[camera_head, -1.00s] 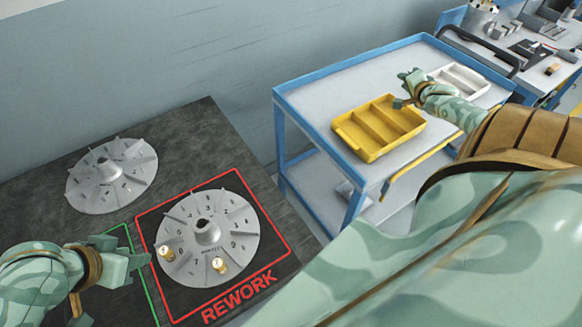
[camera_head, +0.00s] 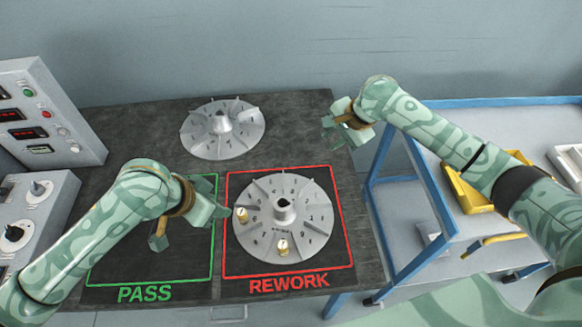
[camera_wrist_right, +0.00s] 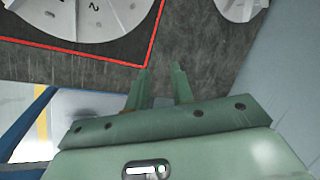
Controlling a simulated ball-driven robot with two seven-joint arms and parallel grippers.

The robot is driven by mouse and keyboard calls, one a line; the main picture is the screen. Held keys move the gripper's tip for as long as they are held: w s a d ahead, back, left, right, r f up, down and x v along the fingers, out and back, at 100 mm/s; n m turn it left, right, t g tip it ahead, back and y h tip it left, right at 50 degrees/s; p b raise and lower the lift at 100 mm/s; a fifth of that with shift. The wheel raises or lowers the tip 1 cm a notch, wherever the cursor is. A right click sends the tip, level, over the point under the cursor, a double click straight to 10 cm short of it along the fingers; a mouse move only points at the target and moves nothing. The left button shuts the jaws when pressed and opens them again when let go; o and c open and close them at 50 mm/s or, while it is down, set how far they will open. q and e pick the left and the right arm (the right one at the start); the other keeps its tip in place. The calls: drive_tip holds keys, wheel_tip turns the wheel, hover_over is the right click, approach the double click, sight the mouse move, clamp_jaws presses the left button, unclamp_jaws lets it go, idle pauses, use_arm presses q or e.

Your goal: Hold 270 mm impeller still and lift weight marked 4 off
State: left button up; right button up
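A grey finned impeller (camera_head: 310,217) lies flat inside the red REWORK outline in the head view. Two brass weights sit on it, one at its left edge (camera_head: 241,215) and one at its front (camera_head: 283,247). Their marks are too small to read. A second grey impeller (camera_head: 240,140) lies farther back; no size marking is legible. My left gripper (camera_head: 192,228) is open, with one finger close to the left weight; contact cannot be told. My right gripper (camera_head: 331,132) is open and empty, right of the back impeller. Its spread fingers show in the wrist view (camera_wrist_right: 161,75).
The green PASS outline (camera_head: 150,280) is empty under my left arm. Control boxes (camera_head: 45,115) stand at the left. A blue-framed trolley (camera_head: 410,235) at the right carries a yellow tray (camera_head: 466,197) and a white tray (camera_head: 570,160).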

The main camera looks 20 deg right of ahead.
drive_tip(key=s+a+r+n+g, duration=0.25)
drive_tip(key=s+a+n, duration=0.2)
drive_tip(key=a, duration=0.55)
drive_tip(key=n+g+h, duration=0.2)
drive_tip(key=n+h, duration=0.1)
drive_tip(key=n, duration=0.1)
approach(290, 204)
wheel_tip(290, 204, down, 12)
drive_tip(key=shift+s+a+f, duration=0.1)
drive_tip(key=shift+f, duration=0.05)
drive_tip(key=shift+c, duration=0.2)
clamp_jaws()
